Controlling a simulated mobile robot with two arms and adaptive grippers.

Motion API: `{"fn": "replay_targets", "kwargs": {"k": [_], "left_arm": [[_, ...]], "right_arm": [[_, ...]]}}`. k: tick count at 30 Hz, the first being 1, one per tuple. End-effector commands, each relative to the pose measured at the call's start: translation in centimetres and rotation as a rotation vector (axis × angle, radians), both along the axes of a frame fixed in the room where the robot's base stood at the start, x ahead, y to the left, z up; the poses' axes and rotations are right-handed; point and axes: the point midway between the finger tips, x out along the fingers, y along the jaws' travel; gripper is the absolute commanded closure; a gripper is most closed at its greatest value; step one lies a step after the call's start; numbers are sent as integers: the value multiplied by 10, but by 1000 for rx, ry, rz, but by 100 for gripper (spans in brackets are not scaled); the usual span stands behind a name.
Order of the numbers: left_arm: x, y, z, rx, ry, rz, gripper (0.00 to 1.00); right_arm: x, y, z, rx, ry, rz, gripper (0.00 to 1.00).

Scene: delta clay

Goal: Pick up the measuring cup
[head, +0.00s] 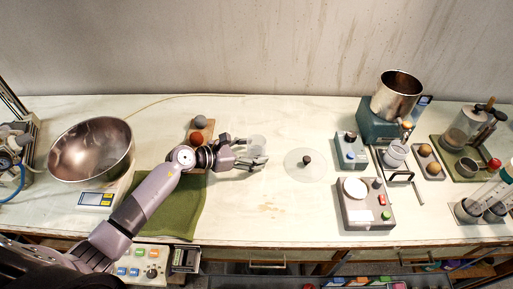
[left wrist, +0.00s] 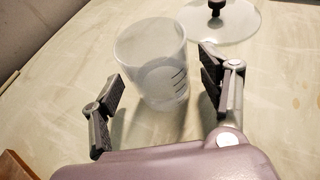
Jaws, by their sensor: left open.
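The measuring cup (left wrist: 152,62) is a translucent cup with dark graduation marks, standing upright on the table in the left wrist view. It also shows faintly in the head view (head: 257,144), partly behind my gripper. My left gripper (head: 251,152) is open and low over the table. In the left wrist view its fingers (left wrist: 160,97) point toward the cup, one on each side of its near part. No object is held. My right gripper is not in view.
A clear round lid with a black knob (head: 306,160) lies right of the cup. A wooden board with balls (head: 197,138) and a green cloth (head: 182,212) lie near my left arm. A metal bowl (head: 91,150) stands on a scale at left. Equipment fills the right side.

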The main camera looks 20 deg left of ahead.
Motion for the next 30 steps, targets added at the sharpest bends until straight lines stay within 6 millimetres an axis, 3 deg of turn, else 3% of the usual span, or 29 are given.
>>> {"fn": "replay_targets", "kwargs": {"k": [4,12,30], "left_arm": [[9,-10,-4,-1,0,0,31],[10,-10,-7,1,0,0,31],[10,-10,-6,0,0,1,71]], "right_arm": [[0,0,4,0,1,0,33],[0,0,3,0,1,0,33],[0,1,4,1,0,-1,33]]}}
